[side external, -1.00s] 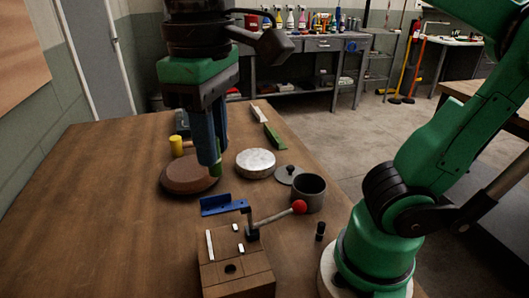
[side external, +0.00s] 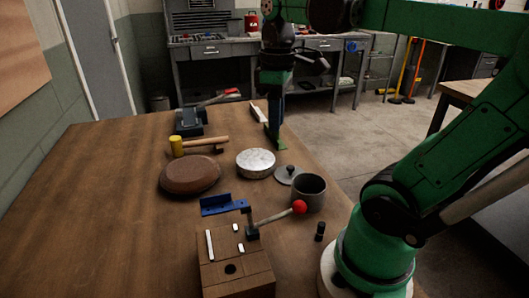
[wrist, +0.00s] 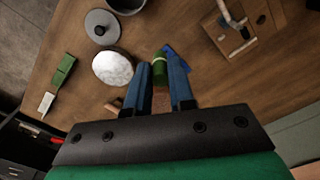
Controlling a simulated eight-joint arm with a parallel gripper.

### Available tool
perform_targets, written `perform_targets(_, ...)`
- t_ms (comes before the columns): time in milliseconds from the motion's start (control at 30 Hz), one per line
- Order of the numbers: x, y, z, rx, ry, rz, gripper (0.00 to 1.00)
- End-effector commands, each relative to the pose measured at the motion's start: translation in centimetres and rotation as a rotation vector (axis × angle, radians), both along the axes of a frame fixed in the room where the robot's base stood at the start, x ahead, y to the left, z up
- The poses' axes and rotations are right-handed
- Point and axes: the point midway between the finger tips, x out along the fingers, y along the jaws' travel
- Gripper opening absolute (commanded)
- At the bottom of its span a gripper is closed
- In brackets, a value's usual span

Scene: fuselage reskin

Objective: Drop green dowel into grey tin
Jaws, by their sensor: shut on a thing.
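The green dowel (wrist: 160,63) is between my gripper's blue fingers in the wrist view. My gripper (side external: 273,122) is shut on it and hangs toward the far right of the table in the side view. There the dowel cannot be told apart from the green block behind it. The grey tin (side external: 311,194) stands open on the table's right side, nearer the side camera than my gripper. Its edge shows at the top of the wrist view (wrist: 127,4). The dowel is apart from the tin.
A knobbed grey lid (side external: 288,174) and a pale round tin (side external: 255,162) lie beside the grey tin. A brown dish (side external: 190,175), yellow-headed mallet (side external: 176,146), blue bracket (side external: 222,204) and wooden block (side external: 235,265) with a red-knobbed lever stand around. The left of the table is clear.

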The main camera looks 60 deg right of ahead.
Motion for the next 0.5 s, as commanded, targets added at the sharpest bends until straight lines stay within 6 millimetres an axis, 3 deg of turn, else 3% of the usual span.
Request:
perform_targets(33,-0.8,-1.7,-0.5,0.0,0.0,-0.016,0.0)
perform_targets(200,-3.4,-5.4,-1.8,0.0,0.0,-0.011,0.0)
perform_targets(500,-5.5,-7.6,-3.1,0.0,0.0,0.001,0.0)
